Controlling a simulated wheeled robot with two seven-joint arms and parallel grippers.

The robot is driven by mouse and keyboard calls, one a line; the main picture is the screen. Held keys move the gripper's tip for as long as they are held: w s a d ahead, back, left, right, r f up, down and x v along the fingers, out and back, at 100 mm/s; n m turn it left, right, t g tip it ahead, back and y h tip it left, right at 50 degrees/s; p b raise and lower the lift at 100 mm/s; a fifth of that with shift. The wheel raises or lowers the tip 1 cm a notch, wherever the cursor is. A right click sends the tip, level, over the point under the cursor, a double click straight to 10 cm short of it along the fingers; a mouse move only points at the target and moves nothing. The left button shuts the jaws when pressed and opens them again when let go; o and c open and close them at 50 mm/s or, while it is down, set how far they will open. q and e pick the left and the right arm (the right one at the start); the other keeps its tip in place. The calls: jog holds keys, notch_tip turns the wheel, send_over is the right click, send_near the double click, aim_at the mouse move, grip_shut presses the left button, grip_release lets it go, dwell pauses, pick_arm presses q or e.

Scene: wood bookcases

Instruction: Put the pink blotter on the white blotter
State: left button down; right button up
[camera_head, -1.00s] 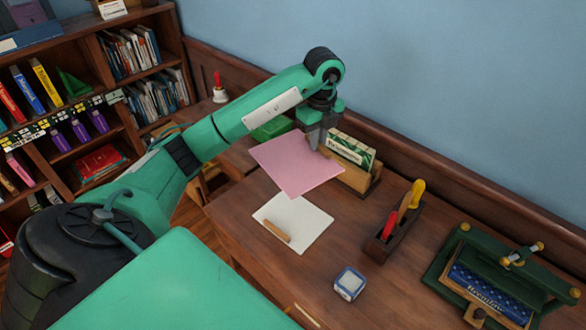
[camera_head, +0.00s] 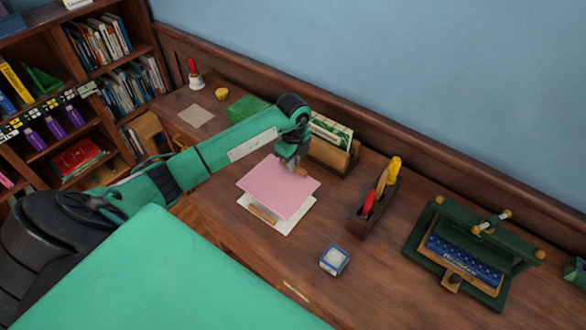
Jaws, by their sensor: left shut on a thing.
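The pink blotter (camera_head: 276,188) is a flat pink sheet. My left gripper (camera_head: 293,166) is shut on it at its far edge, where a small wooden piece shows beside the fingers. The white blotter (camera_head: 291,226) lies on the desk, with its near and side edges showing from under the pink sheet. A wooden bar (camera_head: 262,214) lies on the white blotter near its left edge. The pink blotter covers most of the white one in the picture. I cannot tell whether the two touch. My right gripper is out of view.
A card holder (camera_head: 332,150) stands close behind my left gripper. A dark tool caddy (camera_head: 372,205), a small blue-and-white box (camera_head: 334,261) and a green press (camera_head: 470,255) stand to the right. A green box (camera_head: 247,108) is farther back.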

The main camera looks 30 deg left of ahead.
aim_at(293, 173)
pick_arm(q)
notch_tip(293, 173, down, 4)
jog(key=shift+f+p, duration=0.25)
jog(key=shift+p, duration=0.25)
jog(key=shift+f, duration=0.1)
jog(key=shift+f, duration=0.25)
jog(key=c, duration=1.5)
grip_release()
jog(key=shift+o, duration=0.2)
jog(key=shift+r, duration=0.15)
